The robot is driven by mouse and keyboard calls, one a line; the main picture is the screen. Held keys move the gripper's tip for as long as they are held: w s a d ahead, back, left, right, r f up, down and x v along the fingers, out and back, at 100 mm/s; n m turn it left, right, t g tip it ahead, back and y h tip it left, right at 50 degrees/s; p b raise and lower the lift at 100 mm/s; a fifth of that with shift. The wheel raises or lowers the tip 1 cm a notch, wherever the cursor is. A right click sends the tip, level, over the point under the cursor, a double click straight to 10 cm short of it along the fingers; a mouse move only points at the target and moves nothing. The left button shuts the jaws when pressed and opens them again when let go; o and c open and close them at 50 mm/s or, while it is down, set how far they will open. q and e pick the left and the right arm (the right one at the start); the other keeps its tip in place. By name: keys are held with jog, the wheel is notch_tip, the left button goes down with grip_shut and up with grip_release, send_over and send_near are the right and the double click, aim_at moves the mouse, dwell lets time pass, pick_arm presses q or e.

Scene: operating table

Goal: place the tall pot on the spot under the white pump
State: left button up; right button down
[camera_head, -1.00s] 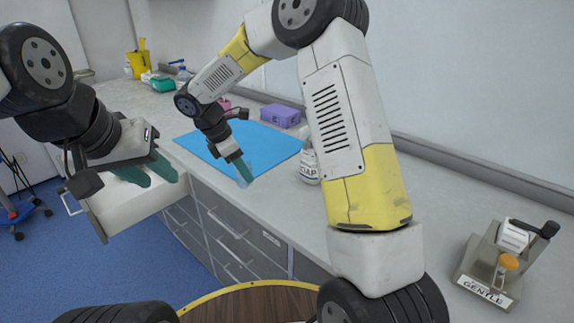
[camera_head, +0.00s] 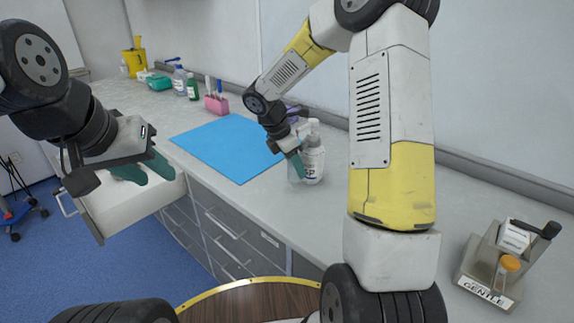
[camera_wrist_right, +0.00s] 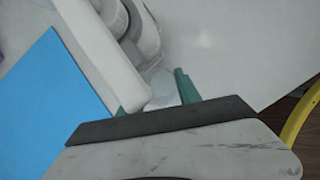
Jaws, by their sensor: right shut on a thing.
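My right gripper (camera_head: 297,164) is shut on a clear, see-through pot (camera_head: 294,174), beside the left side of the soap bottle. The soap bottle (camera_head: 313,165) is white with dark lettering and a white pump on top, and stands upright on the counter. In the right wrist view, the white pump spout (camera_wrist_right: 103,55) passes over the pot (camera_wrist_right: 163,90), which shows faintly between the green fingers. I cannot tell whether the pot touches the counter. My left gripper (camera_head: 144,169) is open and empty over the pulled-out drawer.
A blue mat (camera_head: 225,145) lies on the counter (camera_head: 250,205) left of the bottle. A pink holder (camera_head: 216,104) and several bottles stand farther back. A dispenser marked GENTLE (camera_head: 497,270) stands at the right. The white drawer (camera_head: 130,205) juts out at the left.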

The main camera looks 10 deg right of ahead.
aim_at(296, 174)
jog(key=shift+d+f, duration=0.15)
jog(key=shift+f, duration=1.6)
jog(key=shift+f, duration=0.15)
jog(key=c, duration=0.8)
grip_release()
jog(key=shift+c, duration=0.2)
jog(key=v, duration=1.2)
jog(key=s+d+r+m+t+y, duration=0.1)
jog(key=s+r+m, duration=0.4)
jog(key=s+m, duration=0.5)
jog(key=s+d+r+m+t+y, duration=0.1)
jog(key=s+r+m+t+y, duration=0.3)
jog(key=s+m, duration=0.6)
jog(key=shift+s+r+m+y, duration=0.3)
jog(key=shift+s+r+y, duration=0.65)
jog(key=shift+s, duration=0.6)
